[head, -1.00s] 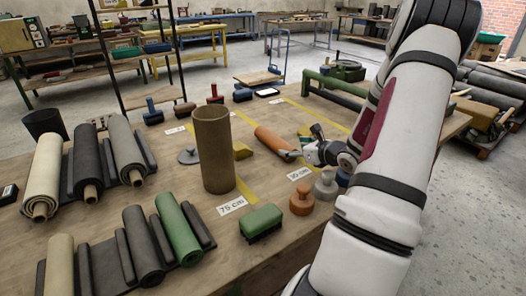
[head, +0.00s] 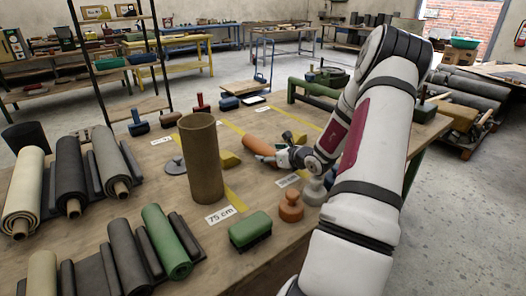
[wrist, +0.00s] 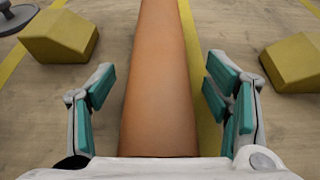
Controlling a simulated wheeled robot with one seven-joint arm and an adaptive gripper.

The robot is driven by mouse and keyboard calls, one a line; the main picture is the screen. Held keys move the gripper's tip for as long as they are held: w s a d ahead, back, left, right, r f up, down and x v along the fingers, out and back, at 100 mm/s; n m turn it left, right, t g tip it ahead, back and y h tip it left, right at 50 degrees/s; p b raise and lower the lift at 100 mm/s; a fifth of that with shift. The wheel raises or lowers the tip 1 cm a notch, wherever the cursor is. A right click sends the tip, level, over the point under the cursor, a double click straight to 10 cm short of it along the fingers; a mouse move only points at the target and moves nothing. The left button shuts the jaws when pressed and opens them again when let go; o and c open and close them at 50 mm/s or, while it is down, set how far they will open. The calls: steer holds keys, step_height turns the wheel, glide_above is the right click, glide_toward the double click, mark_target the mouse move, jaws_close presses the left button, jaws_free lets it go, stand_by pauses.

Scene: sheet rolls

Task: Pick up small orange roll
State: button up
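The small orange roll (head: 260,145) lies on the workbench beyond the tall brown tube. My gripper (head: 283,148) is at the roll's near right end, low over the bench. In the wrist view the orange roll (wrist: 158,80) runs lengthwise between the two teal-padded fingers of my gripper (wrist: 165,95). The fingers stand apart, with a visible gap on each side of the roll. The roll's near end is hidden behind the gripper's white body.
A tall brown tube (head: 201,160) stands left of the roll. Yellow wedge blocks (wrist: 60,36) (wrist: 292,62) flank it. A green block (head: 250,230), an orange knobbed weight (head: 291,207) and a grey one (head: 314,191) stand near the front edge. Other rolls (head: 70,172) lie at left.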

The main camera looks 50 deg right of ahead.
jaws_close()
